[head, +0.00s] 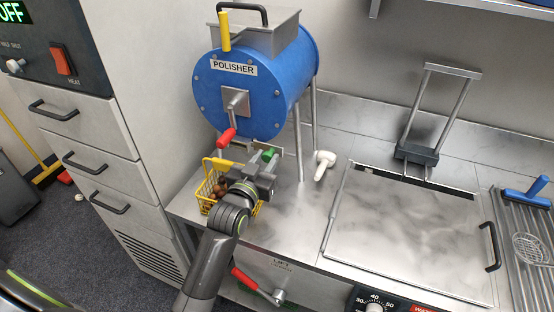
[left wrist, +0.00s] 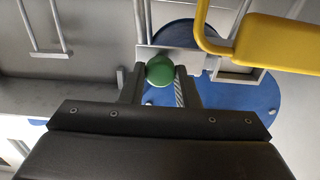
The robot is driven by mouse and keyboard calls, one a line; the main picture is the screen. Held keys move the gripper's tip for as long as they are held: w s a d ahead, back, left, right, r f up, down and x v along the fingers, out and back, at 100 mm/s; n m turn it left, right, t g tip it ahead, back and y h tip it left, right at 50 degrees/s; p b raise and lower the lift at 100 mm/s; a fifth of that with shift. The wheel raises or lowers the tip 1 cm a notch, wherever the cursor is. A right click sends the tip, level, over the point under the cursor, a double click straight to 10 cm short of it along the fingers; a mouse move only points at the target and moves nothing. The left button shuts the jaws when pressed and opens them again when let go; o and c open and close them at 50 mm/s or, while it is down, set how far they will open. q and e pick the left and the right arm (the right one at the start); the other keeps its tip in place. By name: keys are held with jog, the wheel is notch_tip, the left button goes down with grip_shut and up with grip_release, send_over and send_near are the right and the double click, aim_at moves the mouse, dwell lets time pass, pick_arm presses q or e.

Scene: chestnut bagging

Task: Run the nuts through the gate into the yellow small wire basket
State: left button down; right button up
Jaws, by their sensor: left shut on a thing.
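The yellow small wire basket (head: 204,190) stands on the steel counter below the polisher (head: 251,88), a blue drum. Brown nuts (head: 221,188) lie in the basket. My left gripper (head: 266,160) is above the basket's right side and hides part of it. It is shut on a green knob (head: 270,153) under the drum, by the gate. In the left wrist view the green knob (left wrist: 160,70) sits between the two fingertips, in front of a metal frame (left wrist: 215,62) under the blue drum. My right gripper is out of view.
A red-handled crank (head: 227,136) hangs on the drum's front, just above the basket. A drum leg (head: 298,150) and a white object (head: 323,163) stand to the right. A lidded steel unit (head: 410,230) is further right. A second red lever (head: 245,279) is on the counter's front.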

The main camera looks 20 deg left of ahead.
pick_arm(q)
jog(key=shift+a+r, duration=0.1)
jog(key=c, duration=1.6)
grip_release()
jog(key=o, duration=0.5)
jog(key=shift+a, duration=0.25)
jog(key=shift+d, duration=0.1)
jog(key=shift+s+f, duration=0.2)
jog(key=shift+s, duration=0.25)
jog(key=shift+s+a+r+b, duration=0.15)
jog(key=shift+s+b, duration=1.05)
jog(key=shift+s, duration=2.9)
jog(key=shift+s+a+f+b, duration=0.15)
jog(key=shift+s+b, duration=1.05)
jog(key=shift+s, duration=2.9)
jog(key=shift+r, duration=0.1)
